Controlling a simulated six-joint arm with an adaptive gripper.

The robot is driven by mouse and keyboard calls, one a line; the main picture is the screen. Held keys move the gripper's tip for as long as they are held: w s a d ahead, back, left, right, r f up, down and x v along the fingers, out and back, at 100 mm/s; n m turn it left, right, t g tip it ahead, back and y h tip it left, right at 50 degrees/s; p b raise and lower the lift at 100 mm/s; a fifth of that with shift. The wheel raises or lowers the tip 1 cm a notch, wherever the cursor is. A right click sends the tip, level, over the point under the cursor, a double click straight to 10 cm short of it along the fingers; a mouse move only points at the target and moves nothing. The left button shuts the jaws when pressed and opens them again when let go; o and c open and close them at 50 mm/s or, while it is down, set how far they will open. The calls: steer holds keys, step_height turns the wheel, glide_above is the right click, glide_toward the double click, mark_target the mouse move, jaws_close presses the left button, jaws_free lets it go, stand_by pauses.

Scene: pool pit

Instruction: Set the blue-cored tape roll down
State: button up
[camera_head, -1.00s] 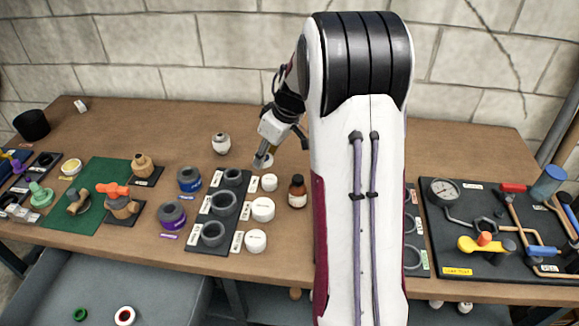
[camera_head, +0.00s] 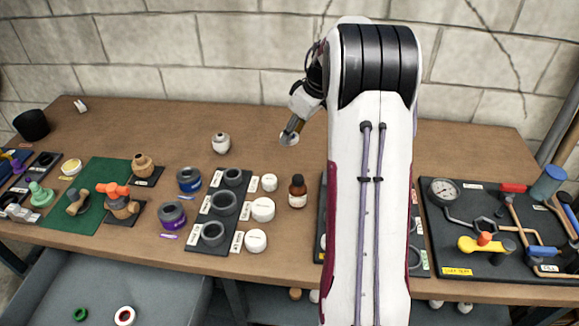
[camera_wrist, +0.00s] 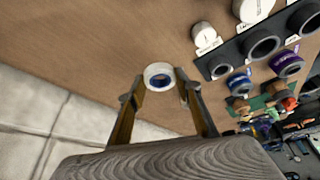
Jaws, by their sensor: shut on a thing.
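The blue-cored tape roll (camera_wrist: 158,75) is a pale ring with a blue inner core. It is held between the fingertips of my gripper (camera_wrist: 157,86) in the wrist view. In the head view the roll (camera_head: 289,138) shows as a small pale disc at the tip of my gripper (camera_head: 293,128), over the back middle of the table. It looks raised above the wood, but the exact gap cannot be told.
The brown table (camera_head: 262,117) is bare around and behind the roll. A brown bottle (camera_head: 297,192), white lids (camera_head: 262,209) and a dark board of rings (camera_head: 205,246) stand nearer the front. A white jar (camera_head: 221,143) stands to the left.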

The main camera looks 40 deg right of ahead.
steer(key=shift+f, duration=0.15)
glide_above(288, 166)
steer(key=s, duration=0.1)
steer(key=shift+s+d+f, duration=0.1)
steer(key=shift+d+f, duration=0.05)
steer(key=shift+f, duration=1.35)
steer(key=shift+d+f, duration=0.15)
steer(key=shift+f, duration=1.35)
steer(key=shift+f, duration=1.85)
steer(key=shift+f, duration=0.15)
steer(key=o, duration=0.8)
steer(key=v, duration=1.2)
